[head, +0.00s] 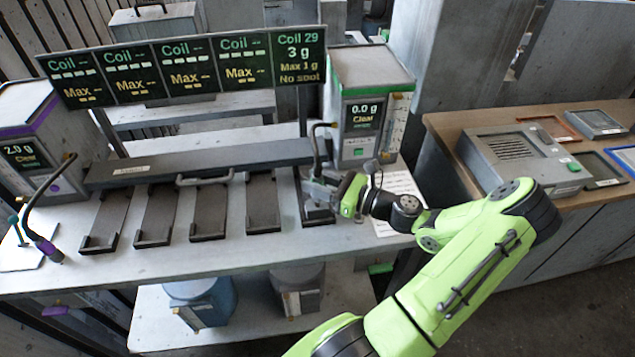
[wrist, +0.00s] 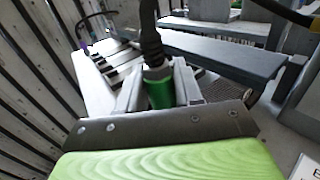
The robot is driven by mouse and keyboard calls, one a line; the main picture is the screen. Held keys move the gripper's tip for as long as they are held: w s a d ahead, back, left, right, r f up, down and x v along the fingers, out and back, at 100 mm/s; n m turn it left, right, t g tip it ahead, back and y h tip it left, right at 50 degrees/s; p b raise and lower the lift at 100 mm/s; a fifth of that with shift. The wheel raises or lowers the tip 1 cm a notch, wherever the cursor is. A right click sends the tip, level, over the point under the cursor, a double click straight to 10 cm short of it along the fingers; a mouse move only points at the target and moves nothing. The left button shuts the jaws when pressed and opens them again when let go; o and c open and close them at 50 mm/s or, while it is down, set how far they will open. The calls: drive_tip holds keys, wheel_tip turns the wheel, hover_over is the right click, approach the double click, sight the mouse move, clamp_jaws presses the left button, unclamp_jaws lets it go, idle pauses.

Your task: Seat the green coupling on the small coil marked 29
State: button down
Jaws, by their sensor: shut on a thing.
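My gripper (head: 325,188) is over the rightmost bay of the bench. In the wrist view its jaws are shut on the green coupling (wrist: 159,93), which hangs on a dark hose (wrist: 151,45). The coupling is upright between the fingers. In the head view it is mostly hidden by the gripper. A grey block (head: 317,214) lies in the rightmost bay under the gripper; I take it as the small coil, but its mark cannot be read. Whether the coupling touches it is hidden. The sign (head: 299,58) above reads Coil 29, 3 g, Max 1 g, No spot.
The other bays (head: 208,212) look empty. A green-trimmed unit (head: 368,95) reading 0.0 g Clear stands behind my gripper. A purple-trimmed unit (head: 32,140) reading 2.0 g and a purple-ended hose (head: 46,245) are at left. A grey bar (head: 200,163) runs behind the bays.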

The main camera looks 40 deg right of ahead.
drive_tip(key=shift+r, duration=0.1)
idle(0.3)
drive_tip(key=shift+f, duration=0.45)
drive_tip(key=shift+f+b, duration=0.55)
drive_tip(key=shift+f, duration=0.4)
drive_tip(key=c, duration=0.7)
unclamp_jaws()
drive_tip(key=p+v, duration=0.1)
drive_tip(key=v, duration=1.4)
drive_tip(key=shift+s+d+p, duration=0.1)
drive_tip(key=shift+s+p, duration=0.25)
